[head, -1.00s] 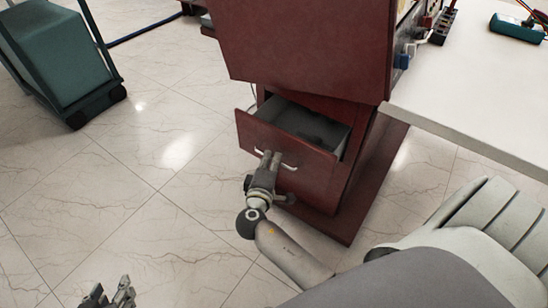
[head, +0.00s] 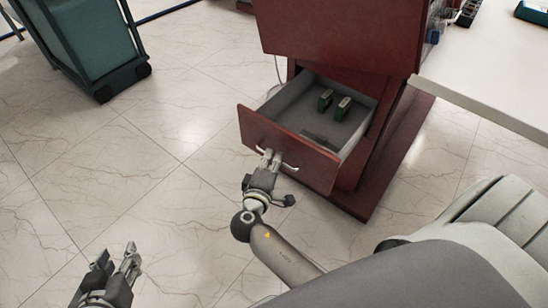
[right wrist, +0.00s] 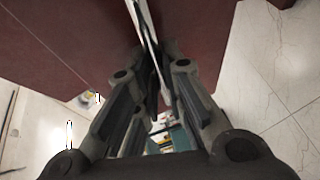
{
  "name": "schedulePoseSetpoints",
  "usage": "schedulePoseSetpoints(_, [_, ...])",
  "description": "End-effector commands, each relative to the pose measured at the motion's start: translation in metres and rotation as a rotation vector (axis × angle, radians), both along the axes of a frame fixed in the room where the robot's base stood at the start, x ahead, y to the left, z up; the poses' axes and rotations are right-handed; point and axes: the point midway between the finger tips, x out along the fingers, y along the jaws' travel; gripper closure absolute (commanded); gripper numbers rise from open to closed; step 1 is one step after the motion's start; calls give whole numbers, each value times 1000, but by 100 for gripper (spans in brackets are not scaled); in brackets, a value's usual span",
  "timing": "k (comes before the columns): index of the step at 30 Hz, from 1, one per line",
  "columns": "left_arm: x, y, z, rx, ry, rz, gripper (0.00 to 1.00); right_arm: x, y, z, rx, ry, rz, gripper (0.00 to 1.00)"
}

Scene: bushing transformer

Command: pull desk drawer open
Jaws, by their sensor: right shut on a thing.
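The dark red desk drawer (head: 300,147) stands well out from the desk (head: 345,40) in the head view. Its grey inside shows, with two small green items (head: 333,103) lying toward the back. My right gripper (head: 270,158) is at the drawer's front, shut on the silver handle (head: 288,168). In the right wrist view the handle (right wrist: 145,30) runs between the fingers, close to the red drawer front. My left gripper (head: 122,262) is at the bottom left, well away from the drawer, its fingers apart with nothing between them.
A teal cart (head: 92,45) stands on the marble floor at the upper left. A white tabletop (head: 490,80) juts out at the right. The tiled floor (head: 170,140) in front of and left of the drawer is clear.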

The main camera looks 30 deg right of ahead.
Motion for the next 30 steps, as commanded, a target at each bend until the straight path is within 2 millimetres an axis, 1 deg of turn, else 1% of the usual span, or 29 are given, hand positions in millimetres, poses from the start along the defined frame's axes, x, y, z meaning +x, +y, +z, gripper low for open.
schedulePoseSetpoints(6, [-1, 0, -2, 2, 6, -1, 60, -1, -1, -1, 0, 1, -3, 100])
schedulePoseSetpoints(7, [-2, 1, -2, 3, 7, -1, 60, -1, -1, -1, 0, 2, -3, 87])
schedulePoseSetpoints(11, [-2, 1, -3, 6, 9, -1, 60, -1, -1, -1, 0, 2, -2, 70])
schedulePoseSetpoints(12, [-2, 2, -3, 7, 10, -1, 60, -1, -1, -1, 0, 2, -2, 68])
schedulePoseSetpoints(20, [-4, 3, -4, 13, 13, -2, 60, 0, 0, 0, 0, 0, -1, 68])
schedulePoseSetpoints(23, [-4, 3, -3, 13, 14, -3, 60, -4, 4, 0, 1, 1, 0, 68])
schedulePoseSetpoints(26, [-4, 3, -3, 12, 12, -3, 60, -13, 13, 2, 2, 3, 1, 68])
schedulePoseSetpoints(30, [-3, 3, -3, 11, 11, -2, 60, -31, 30, 7, 2, 2, 0, 68])
